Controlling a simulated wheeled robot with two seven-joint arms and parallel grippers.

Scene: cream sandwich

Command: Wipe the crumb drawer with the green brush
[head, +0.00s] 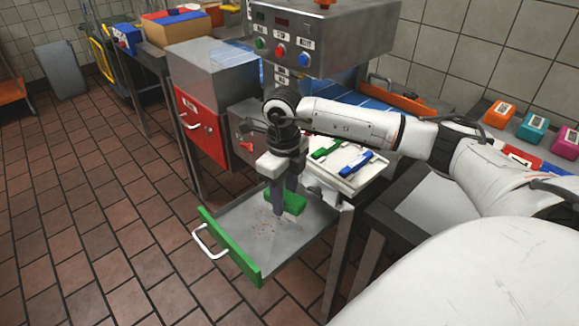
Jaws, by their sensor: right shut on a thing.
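The crumb drawer (240,238) is pulled out, a grey metal tray with a green front (231,248) and a white handle. Small dark crumbs lie on its floor, left of the brush. My right gripper (281,205) points down over the drawer and is shut on a green brush (291,202). The brush head is at or just above the drawer floor, toward the back; I cannot tell whether it touches. The fingers hide part of the brush. My left gripper is not in view.
A white tray (343,181) holds a green-handled and a blue-handled tool, right of the drawer. A machine with a red door (201,128) stands behind left. A control box (290,45) with buttons is above. Coloured boxes (498,113) lie at right. Open tiled floor lies at left.

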